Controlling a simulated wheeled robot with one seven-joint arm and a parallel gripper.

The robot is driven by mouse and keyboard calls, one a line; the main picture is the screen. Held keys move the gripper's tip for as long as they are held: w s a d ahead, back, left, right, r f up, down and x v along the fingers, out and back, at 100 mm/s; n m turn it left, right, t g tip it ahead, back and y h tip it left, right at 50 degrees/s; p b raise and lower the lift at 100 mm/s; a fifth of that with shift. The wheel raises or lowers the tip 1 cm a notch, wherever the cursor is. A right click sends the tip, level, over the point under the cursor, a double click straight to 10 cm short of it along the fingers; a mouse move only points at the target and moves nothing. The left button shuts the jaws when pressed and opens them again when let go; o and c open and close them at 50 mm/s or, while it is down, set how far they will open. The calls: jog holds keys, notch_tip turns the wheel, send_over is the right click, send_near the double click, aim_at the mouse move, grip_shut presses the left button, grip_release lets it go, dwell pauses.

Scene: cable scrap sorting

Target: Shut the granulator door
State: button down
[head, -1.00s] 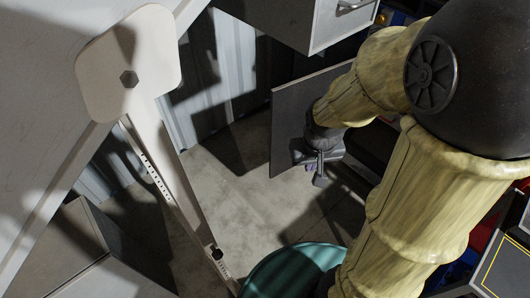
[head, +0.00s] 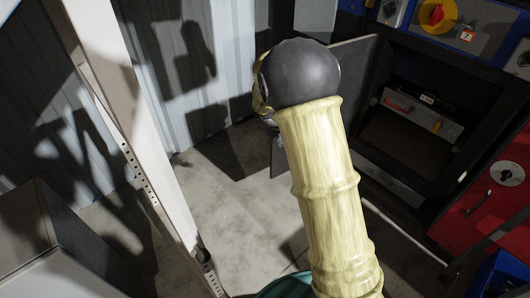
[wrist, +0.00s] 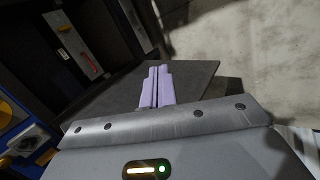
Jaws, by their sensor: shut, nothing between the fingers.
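The granulator door (head: 355,66) is a flat dark grey panel. In the head view it stands open, swung out from the left side of the granulator's dark opening (head: 405,145), partly hidden behind my arm. In the wrist view the door (wrist: 198,80) spreads out behind and around my fingers. My gripper (wrist: 158,70) is shut and empty, its two pale purple fingers side by side in front of the panel. I cannot tell whether they touch it. In the head view my gripper is hidden behind my arm.
Inside the opening is a grey box (head: 425,112) with a red handle. A blue panel with a yellow and red switch (head: 437,14) is above it. A red cabinet (head: 490,195) stands at right, a pale post (head: 130,110) at left. Concrete floor (head: 225,215) lies clear between.

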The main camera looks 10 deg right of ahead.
jog(key=w+a+f+n+t+h+b, duration=0.1)
jog(key=w+a+f+t+h+b, duration=0.15)
jog(key=w+f+b, duration=0.4)
jog(key=w+a+f+n+t+h+b, duration=0.1)
jog(key=w+a+f+t+h+b, duration=0.15)
jog(key=w+f+b, duration=0.45)
jog(key=w+a+f+n+t+h+b, duration=0.1)
jog(key=w+a+f+n+t+b, duration=0.1)
jog(key=w+a+f+t+b, duration=0.3)
jog(key=a+f+b, duration=0.4)
jog(key=a, duration=0.2)
jog(key=shift+w+a+n, duration=0.25)
jog(key=shift+a+n, duration=0.05)
jog(key=shift+a, duration=0.1)
jog(key=shift+w+b, duration=0.1)
jog(key=shift+b, duration=0.2)
jog(key=b+x, duration=0.5)
jog(key=x, duration=0.5)
jog(key=shift+s+d+r+b, duration=0.1)
jog(key=shift+s+d+b, duration=0.25)
jog(key=shift+s, duration=0.3)
jog(key=shift+s+d+b, duration=0.25)
jog(key=shift+s+b, duration=0.05)
jog(key=shift+s, duration=0.3)
jog(key=shift+s+d+r+b, duration=0.1)
jog(key=shift+s+d+b, duration=0.25)
jog(key=shift+s, duration=0.3)
